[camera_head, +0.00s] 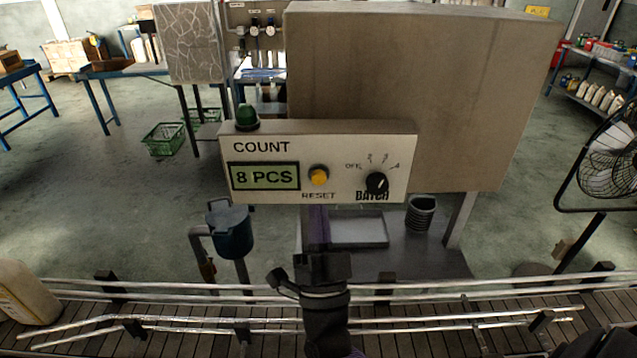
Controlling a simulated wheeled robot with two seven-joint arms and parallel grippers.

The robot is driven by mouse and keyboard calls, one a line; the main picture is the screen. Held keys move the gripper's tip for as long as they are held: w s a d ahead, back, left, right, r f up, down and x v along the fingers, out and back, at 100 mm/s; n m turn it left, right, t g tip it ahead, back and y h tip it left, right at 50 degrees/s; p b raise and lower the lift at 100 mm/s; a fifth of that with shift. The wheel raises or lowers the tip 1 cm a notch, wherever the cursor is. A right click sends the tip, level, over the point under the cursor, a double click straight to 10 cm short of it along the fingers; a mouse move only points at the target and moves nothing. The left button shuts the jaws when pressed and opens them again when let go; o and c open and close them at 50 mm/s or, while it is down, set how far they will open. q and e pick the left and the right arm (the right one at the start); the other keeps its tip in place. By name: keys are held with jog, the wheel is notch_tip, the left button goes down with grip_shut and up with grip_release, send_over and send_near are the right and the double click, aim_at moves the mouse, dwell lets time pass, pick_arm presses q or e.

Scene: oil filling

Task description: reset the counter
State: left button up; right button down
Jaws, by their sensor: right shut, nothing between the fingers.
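The counter box (400,160) is a beige panel in the upper middle, facing me. Its green display (264,177) reads 8 PCS under the word COUNT. A round yellow button (319,176) sits right of the display, above the label RESET. A black BATCH knob (376,183) is further right, and a green dome (246,115) is on top of the box. My right gripper (318,218) comes up from the bottom middle, shut and empty. Its tip shows just below the RESET label; whether it touches the box I cannot tell. My left gripper is not in view.
A conveyor with metal guide rails (180,325) crosses the front. A pale jug (27,292) stands at its left end. A large grey cabinet (430,80) is behind the counter. A fan (610,160) is at the right, and a blue pot (231,232) is below left.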

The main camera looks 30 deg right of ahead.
jog(key=shift+w+d+b, duration=0.35)
jog(key=shift+w+d, duration=0.25)
jog(key=shift+w, duration=0.35)
jog(key=shift+w+d+b, duration=0.3)
jog(key=shift+w+d, duration=0.3)
jog(key=shift+w, duration=0.35)
jog(key=shift+w, duration=0.1)
dwell(0.5)
jog(key=shift+w+d, duration=0.2)
jog(key=shift+w, duration=0.05)
jog(key=shift+w+d+b, duration=0.25)
jog(key=shift+w+b, duration=0.15)
dwell(0.8)
jog(key=shift+s+a+p, duration=0.45)
jog(key=shift+s, duration=0.3)
jog(key=shift+s+a+p, duration=0.3)
jog(key=shift+s+a, duration=0.15)
jog(key=shift+s, duration=0.25)
jog(key=shift+s+a+p, duration=0.35)
jog(key=shift+s+a, duration=0.05)
jog(key=shift+s, duration=0.35)
jog(key=shift+s+a+p, duration=0.3)
jog(key=shift+s+a, duration=0.15)
jog(key=shift+s, duration=0.25)
